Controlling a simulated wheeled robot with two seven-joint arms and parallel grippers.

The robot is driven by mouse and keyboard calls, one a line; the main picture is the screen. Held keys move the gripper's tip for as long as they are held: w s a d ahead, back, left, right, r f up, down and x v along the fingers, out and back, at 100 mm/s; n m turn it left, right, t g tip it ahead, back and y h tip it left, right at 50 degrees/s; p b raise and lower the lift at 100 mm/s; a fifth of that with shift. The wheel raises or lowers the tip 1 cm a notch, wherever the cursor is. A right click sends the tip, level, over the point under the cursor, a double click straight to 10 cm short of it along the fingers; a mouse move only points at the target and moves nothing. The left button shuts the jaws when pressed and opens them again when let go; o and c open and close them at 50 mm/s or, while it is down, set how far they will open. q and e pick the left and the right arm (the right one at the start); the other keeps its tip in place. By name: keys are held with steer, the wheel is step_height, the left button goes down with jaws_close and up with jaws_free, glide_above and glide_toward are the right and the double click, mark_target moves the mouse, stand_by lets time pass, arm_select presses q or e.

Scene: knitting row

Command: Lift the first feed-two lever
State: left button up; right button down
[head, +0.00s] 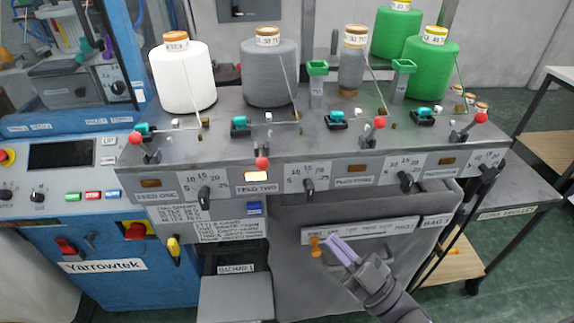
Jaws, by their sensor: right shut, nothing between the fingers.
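The FEED TWO lever shows as a red ball (262,162) at the machine's front edge, above a lit amber window (258,176) and the FEED TWO label (258,189). Its ball sits lower than the red balls of the other levers, and its shaft is mostly hidden. My right gripper (338,247), with purple fingers, is shut and empty. It is below and right of that lever, in front of the lower grey panel, just right of an orange knob (315,245); I cannot tell whether they touch. My left gripper is not in view.
Other red-ball levers stand at FEED ONE (135,138), right of centre (379,123) and far right (480,117). Black dial handles (205,197) project from the front. White (183,78), grey and green yarn cones stand behind. A blue Yarrowtek cabinet (110,285) is left.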

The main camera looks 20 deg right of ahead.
steer(key=shift+s+a+r+n+y, duration=0.1)
steer(key=shift+s+r+n+y, duration=0.05)
steer(key=shift+r+n+y, duration=0.35)
steer(key=shift+s+a+r+n+y, duration=0.1)
steer(key=shift+s+r+n+y, duration=0.15)
steer(key=shift+r, duration=0.3)
steer(key=shift+w, duration=0.15)
steer(key=p, duration=0.3)
glide_toward(262, 156)
step_height(262, 156, up, 3)
steer(key=w+a, duration=0.3)
steer(key=shift+w+a, duration=0.1)
